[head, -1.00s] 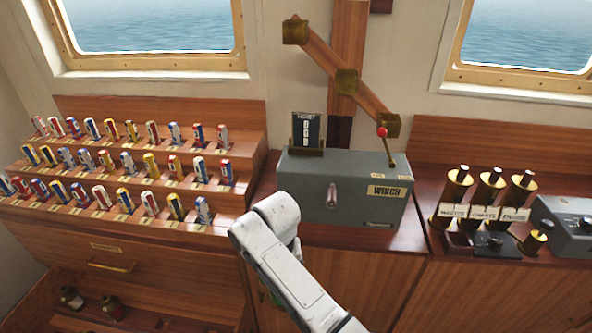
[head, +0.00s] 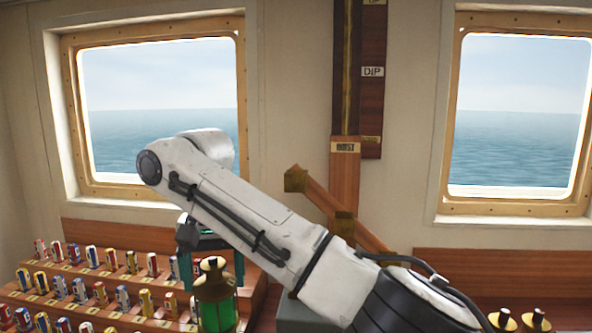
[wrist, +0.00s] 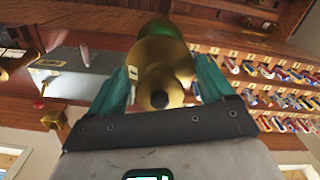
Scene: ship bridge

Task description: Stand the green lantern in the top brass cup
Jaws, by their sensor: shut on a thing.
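The green lantern (head: 217,308), with a brass cap and green glass, hangs upright in my gripper (head: 212,268). Its lower end is cut off by the head picture's edge. The teal fingers are shut on its brass upper part, which also shows in the wrist view (wrist: 162,65). The lowest cup is hidden behind my arm. The lantern is left of and lower in the picture than the top cup, apart from it.
Stepped racks of coloured cylinders (head: 90,290) stand behind and left of the lantern. The grey winch box (wrist: 85,65) shows in the wrist view, with a red lever knob (wrist: 39,104). A wooden post (head: 344,170) rises behind the slanted arm.

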